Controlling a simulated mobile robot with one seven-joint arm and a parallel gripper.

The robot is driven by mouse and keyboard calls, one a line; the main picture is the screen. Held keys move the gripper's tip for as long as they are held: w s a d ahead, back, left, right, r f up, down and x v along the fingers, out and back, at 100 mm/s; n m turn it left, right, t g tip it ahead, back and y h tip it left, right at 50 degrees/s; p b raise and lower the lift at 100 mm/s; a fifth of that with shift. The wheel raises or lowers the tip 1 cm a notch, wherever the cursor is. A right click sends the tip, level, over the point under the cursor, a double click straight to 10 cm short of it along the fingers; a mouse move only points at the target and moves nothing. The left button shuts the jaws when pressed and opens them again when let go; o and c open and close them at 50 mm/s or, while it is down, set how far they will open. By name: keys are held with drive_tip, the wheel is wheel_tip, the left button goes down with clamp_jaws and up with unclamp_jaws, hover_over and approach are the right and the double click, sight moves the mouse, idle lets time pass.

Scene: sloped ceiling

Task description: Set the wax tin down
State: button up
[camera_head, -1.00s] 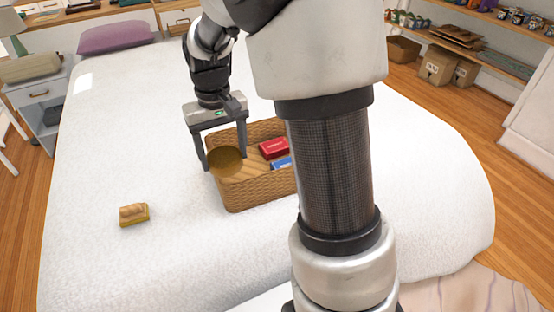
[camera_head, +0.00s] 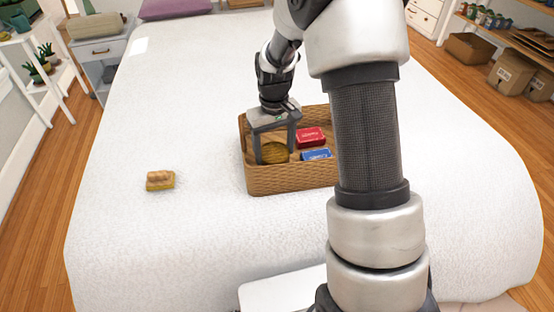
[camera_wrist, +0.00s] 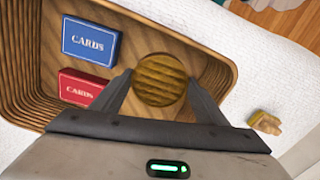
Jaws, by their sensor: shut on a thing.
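The wax tin (camera_head: 275,153) is a round, yellow-brown tin inside the left part of a wicker basket (camera_head: 290,180) on the bed. My gripper (camera_head: 276,155) reaches down into the basket and is shut on the tin, one finger on each side. In the wrist view the tin (camera_wrist: 160,80) sits between the two fingertips (camera_wrist: 160,88), above or on the basket floor; I cannot tell whether it touches the floor.
A red card box (camera_head: 310,137) and a blue card box (camera_head: 316,155) lie in the basket to the right of the tin. The bed around is clear.

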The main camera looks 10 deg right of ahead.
sight(275, 152)
drive_tip(key=shift+f+b, duration=0.4)
drive_tip(key=shift+f, duration=1.45)
drive_tip(key=shift+f, duration=0.2)
drive_tip(key=o, duration=1.2)
drive_tip(key=shift+r, duration=0.1)
